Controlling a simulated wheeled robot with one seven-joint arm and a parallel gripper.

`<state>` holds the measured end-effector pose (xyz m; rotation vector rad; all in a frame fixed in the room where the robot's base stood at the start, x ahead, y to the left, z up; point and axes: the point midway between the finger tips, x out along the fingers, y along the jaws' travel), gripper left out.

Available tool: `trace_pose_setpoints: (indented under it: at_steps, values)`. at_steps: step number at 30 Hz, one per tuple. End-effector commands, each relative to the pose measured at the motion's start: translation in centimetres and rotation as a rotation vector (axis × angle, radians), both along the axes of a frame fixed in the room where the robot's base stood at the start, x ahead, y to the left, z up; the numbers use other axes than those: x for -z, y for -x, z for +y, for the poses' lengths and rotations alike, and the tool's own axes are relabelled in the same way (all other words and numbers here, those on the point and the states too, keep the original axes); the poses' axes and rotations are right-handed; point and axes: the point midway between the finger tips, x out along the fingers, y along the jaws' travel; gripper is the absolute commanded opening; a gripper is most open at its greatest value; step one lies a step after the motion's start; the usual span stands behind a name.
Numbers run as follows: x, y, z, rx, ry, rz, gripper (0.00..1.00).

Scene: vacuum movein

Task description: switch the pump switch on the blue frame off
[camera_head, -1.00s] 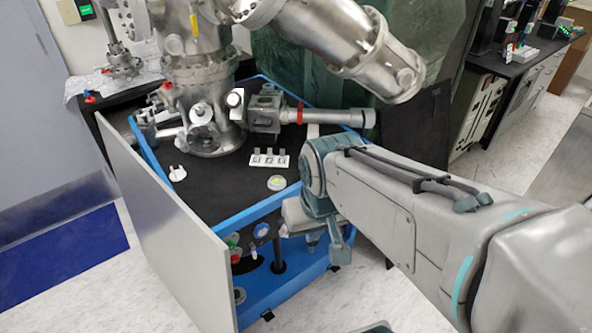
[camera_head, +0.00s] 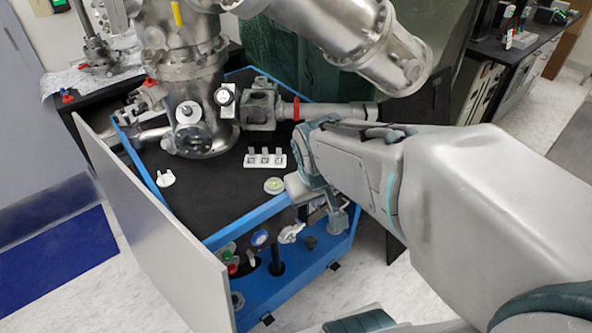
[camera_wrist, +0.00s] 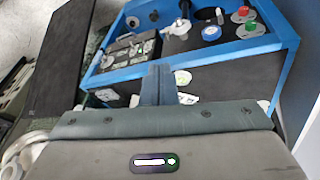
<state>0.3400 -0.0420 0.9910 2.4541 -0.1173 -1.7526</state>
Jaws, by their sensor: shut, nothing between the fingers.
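The blue frame (camera_head: 290,285) carries a front row of controls below the black top. A blue round knob (camera_head: 260,237), a white handle (camera_head: 291,233), a green knob (camera_head: 228,250) and a red knob (camera_head: 233,269) show there. I cannot tell for certain which is the pump switch. My gripper (camera_head: 340,222) is shut and empty at the frame's front right corner, right of the white handle. In the wrist view, my gripper (camera_wrist: 158,70) points toward the frame, apart from the blue knob (camera_wrist: 211,33), green knob (camera_wrist: 251,26) and red knob (camera_wrist: 244,11).
Steel vacuum chamber parts (camera_head: 195,110) stand on the black top (camera_head: 215,195). A grey panel (camera_head: 150,220) closes off the frame's left side. A white labelled block (camera_head: 264,160) lies on top. The floor (camera_head: 365,270) in front is clear.

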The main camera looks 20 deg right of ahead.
Motion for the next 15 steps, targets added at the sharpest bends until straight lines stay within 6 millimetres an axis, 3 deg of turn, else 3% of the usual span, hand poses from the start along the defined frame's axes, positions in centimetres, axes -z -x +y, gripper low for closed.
trace_pose_setpoints:
  at_steps: [1,6,15]
  values:
    - [2.0,-1.3,-1.6,-0.010,0.042,-0.011,0.00]
    - [6.0,-5.6,-6.1,-0.109,0.168,-0.076,0.00]
    - [14.4,-11.1,-11.4,-0.359,0.257,-0.189,0.00]
